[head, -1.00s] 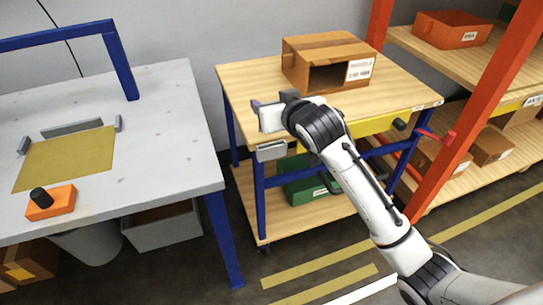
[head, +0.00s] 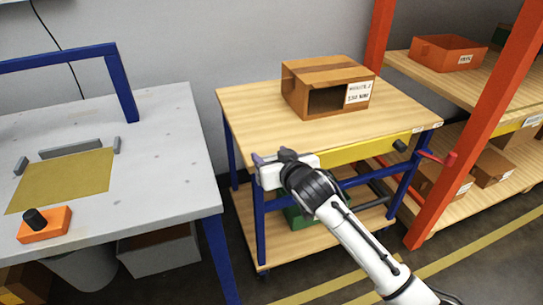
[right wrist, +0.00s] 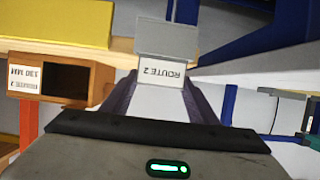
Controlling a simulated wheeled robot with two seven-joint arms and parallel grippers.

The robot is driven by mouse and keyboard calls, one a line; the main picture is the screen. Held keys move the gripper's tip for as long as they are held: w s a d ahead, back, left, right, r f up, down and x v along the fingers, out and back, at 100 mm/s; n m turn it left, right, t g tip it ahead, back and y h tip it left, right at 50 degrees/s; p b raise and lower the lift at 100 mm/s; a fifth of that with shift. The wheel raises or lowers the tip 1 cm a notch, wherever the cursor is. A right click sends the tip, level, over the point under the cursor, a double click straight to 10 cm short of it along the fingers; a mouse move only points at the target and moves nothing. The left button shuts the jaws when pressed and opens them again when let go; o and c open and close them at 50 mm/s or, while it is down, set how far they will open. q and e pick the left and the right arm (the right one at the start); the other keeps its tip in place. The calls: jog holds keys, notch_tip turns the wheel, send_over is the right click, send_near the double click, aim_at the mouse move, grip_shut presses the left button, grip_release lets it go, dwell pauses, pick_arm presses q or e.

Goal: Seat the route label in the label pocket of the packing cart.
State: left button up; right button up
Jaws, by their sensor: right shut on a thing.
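The packing cart (head: 235,98) has a wooden top, blue legs and a yellow front rail. My right gripper (head: 270,158) is at the cart's front left corner, just below the top's edge. In the right wrist view the gripper (right wrist: 163,85) is shut on the white route label (right wrist: 162,73), which reads "ROUTE 2" upside down. The grey label pocket (right wrist: 168,38) shows right beyond the label, and the label's far edge meets it in the picture. I cannot tell whether the label is inside it. In the head view my gripper hides label and pocket. My left gripper is not in view.
A brown open box (head: 300,72) with a white label stands on the cart top. A grey workbench (head: 170,150) with a yellow mat stands at the left. A shelf with orange posts (head: 462,140) is at the right. The front of the cart top is clear.

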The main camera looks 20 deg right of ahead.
jog(key=shift+f, duration=0.15)
jog(key=o, duration=0.8)
jog(key=shift+o, duration=1.1)
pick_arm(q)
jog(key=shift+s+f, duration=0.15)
pick_arm(e)
jog(key=p+v, duration=0.2)
jog(key=v, duration=1)
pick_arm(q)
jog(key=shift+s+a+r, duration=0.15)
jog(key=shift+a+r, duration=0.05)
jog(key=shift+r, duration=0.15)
pick_arm(e)
jog(key=s+a+f+n+g+y, duration=0.1)
jog(key=s+f+g, duration=0.1)
jog(key=s+f, duration=1)
jog(key=s+a+f+g+y, duration=0.1)
jog(key=s+a+f+g, duration=0.1)
jog(key=s+f, duration=0.9)
notch_tip(320, 180, down, 3)
jog(key=shift+s+a+n+g, duration=0.25)
jog(key=shift+s+n+g, duration=0.15)
jog(key=shift+g, duration=0.1)
